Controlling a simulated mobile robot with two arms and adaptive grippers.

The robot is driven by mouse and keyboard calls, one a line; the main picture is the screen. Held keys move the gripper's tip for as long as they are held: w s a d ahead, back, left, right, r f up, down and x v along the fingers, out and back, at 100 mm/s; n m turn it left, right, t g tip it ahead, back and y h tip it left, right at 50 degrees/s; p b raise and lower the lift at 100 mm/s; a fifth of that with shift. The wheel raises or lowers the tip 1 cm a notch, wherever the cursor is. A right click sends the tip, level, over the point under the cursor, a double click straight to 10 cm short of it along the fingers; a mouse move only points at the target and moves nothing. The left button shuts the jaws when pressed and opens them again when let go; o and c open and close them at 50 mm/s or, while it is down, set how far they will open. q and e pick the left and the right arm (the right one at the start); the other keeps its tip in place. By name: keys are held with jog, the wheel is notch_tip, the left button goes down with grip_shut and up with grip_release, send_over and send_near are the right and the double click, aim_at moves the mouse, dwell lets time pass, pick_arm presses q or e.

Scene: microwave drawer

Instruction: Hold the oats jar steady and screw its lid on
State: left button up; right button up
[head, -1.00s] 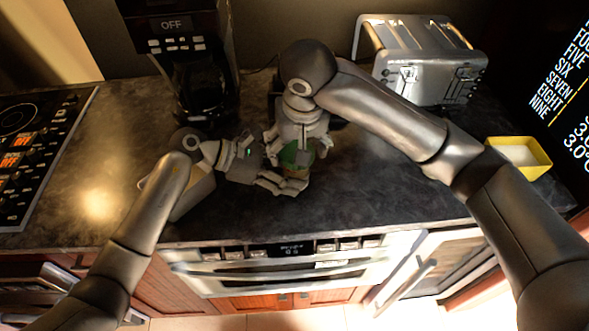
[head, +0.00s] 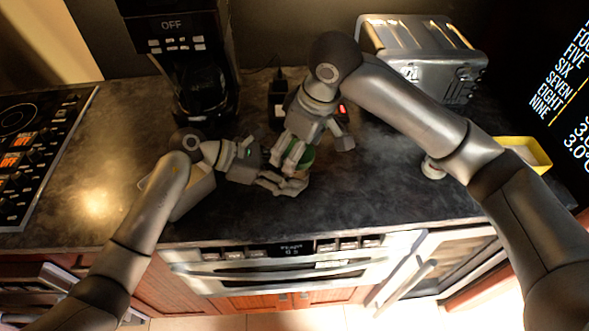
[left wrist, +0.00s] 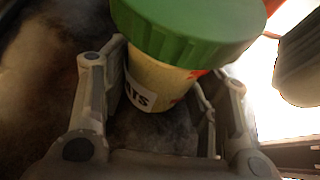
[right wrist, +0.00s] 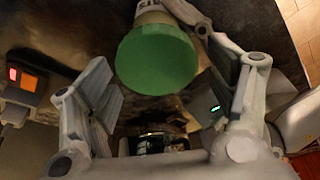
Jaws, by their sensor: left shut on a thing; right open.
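The oats jar, a pale jar with a white label (left wrist: 140,95), stands between the fingers of my left gripper (left wrist: 165,85), which is shut on its body. Its green lid (left wrist: 190,32) sits on top and looks about level in the left wrist view; its tightness cannot be told. The lid also shows in the head view (head: 306,158), partly covered by my right gripper (head: 318,149). In the right wrist view, the lid (right wrist: 157,60) lies between the spread fingers of my right gripper (right wrist: 165,70), apart from both. The right gripper is open and empty.
A coffee maker (head: 190,75) stands behind on the left and a toaster (head: 425,55) behind on the right. A pale container (head: 193,195) is beside my left wrist. A yellow-rimmed tray (head: 527,152) and a small jar (head: 433,168) are at right. The front counter is clear.

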jog(key=shift+n+g+y, duration=0.3)
jog(key=shift+n+g, duration=0.3)
jog(key=shift+n, duration=1.8)
jog(key=c, duration=1)
jog(key=m, duration=0.3)
jog(key=shift+s+a+f+t, duration=0.1)
jog(key=shift+s+a+t, duration=0.1)
jog(key=shift+t, duration=0.1)
jog(key=m+h, duration=0.1)
jog(key=m, duration=0.2)
jog(key=shift+s+m+t, duration=0.1)
jog(key=shift+m+t, duration=0.3)
jog(key=m+h, duration=0.1)
jog(key=m, duration=0.3)
jog(key=shift+t, duration=0.3)
jog(key=m, duration=0.3)
jog(key=shift+h, duration=0.3)
